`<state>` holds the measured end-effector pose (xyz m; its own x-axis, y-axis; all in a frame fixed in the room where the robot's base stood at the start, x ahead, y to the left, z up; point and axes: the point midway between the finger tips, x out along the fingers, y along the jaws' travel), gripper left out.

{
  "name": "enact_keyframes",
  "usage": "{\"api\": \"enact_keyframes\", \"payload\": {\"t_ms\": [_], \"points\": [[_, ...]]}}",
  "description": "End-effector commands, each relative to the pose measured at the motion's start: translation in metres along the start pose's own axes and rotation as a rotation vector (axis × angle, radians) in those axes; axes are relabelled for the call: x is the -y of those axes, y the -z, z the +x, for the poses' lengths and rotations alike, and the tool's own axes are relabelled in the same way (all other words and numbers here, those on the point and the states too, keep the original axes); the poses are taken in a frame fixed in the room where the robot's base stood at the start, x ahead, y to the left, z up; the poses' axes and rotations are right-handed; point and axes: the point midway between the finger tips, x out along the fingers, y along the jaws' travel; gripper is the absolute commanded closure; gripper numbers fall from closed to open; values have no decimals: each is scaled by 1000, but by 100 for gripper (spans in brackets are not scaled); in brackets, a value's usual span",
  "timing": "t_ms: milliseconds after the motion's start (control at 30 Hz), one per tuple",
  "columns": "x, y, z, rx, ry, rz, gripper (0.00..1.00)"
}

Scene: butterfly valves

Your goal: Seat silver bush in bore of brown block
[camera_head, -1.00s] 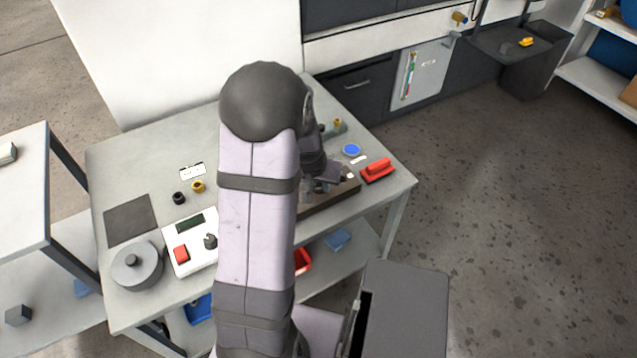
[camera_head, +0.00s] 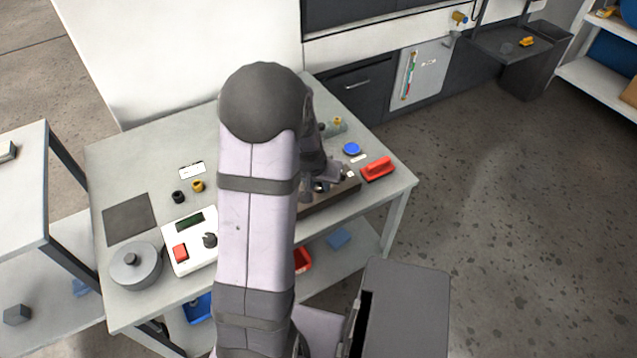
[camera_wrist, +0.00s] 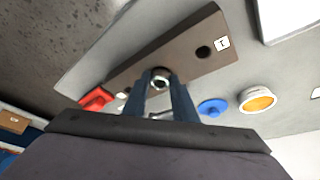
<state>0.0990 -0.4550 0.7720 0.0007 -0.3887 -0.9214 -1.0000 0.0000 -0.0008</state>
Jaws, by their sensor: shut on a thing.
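The brown block (camera_head: 340,196) lies near the front right edge of the table, partly hidden behind my arm. In the wrist view the brown block (camera_wrist: 180,50) runs diagonally, with an open dark bore (camera_wrist: 203,52) near its labelled end. My gripper (camera_wrist: 161,84) is shut on the silver bush (camera_wrist: 160,77). The bush shows as a bright ring between the fingertips, over the block and at a dark round spot. I cannot tell whether it is above that spot or partly inside it. My arm largely hides the gripper in the head view.
A red-handled object (camera_head: 378,168) and a blue disc (camera_head: 351,149) stand close to the block. A white control box (camera_head: 192,240), a grey round pot (camera_head: 136,266) and small black and brass rings (camera_head: 198,186) are on the left. The table's front edge is near the block.

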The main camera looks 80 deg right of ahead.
Motion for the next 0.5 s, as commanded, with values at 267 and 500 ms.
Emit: {"api": "enact_keyframes", "payload": {"t_ms": [267,500], "points": [[-1,-3,2,7,-1,0,53],[-1,-4,3,10,-2,1,53]]}}
